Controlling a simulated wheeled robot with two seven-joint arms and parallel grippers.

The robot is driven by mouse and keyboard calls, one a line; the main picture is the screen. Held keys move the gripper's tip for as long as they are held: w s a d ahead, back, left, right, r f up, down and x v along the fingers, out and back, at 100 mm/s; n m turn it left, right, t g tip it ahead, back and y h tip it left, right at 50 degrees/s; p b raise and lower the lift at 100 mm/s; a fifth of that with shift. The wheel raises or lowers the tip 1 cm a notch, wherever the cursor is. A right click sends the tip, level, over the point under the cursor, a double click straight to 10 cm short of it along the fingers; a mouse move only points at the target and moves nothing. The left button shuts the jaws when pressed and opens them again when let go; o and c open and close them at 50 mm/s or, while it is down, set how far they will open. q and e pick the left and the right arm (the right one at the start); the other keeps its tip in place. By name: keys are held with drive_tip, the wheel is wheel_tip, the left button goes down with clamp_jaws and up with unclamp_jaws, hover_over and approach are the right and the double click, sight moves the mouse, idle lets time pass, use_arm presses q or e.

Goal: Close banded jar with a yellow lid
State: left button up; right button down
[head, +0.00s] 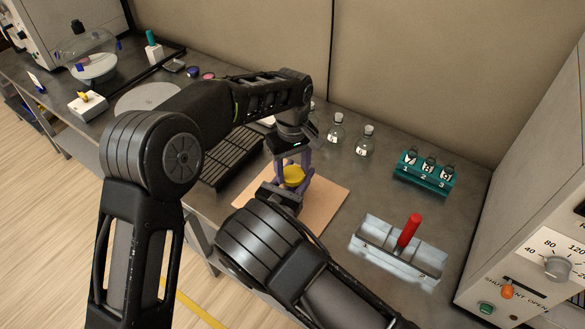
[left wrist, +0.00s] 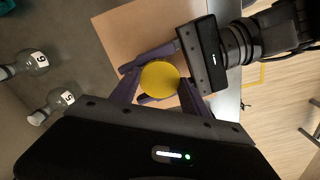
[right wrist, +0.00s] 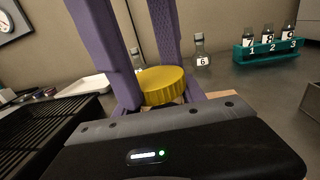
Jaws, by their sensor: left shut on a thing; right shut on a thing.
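The yellow lid (head: 293,176) is a round, ribbed disc above the tan board, and it also shows in the left wrist view (left wrist: 160,78) and right wrist view (right wrist: 163,84). My left gripper (head: 292,170) comes down from above with its purple fingers on either side of the lid, shut on it. My right gripper (head: 287,186) comes in low from the front, shut around what is under the lid. The banded jar's body is hidden behind my fingers and palm, so its bands and how tightly the lid sits cannot be told.
The tan board (head: 328,196) lies under the grippers. Stoppered flasks (head: 364,142) stand behind. A teal rack (head: 425,172) with numbered bottles and a grey tray (head: 385,250) with a red handle (head: 409,231) are on the right. A black ribbed rack (head: 228,158) is on the left.

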use_arm(q)
drive_tip(key=o, duration=1.5)
drive_tip(key=shift+r, duration=2.25)
drive_tip(key=shift+c, duration=0.2)
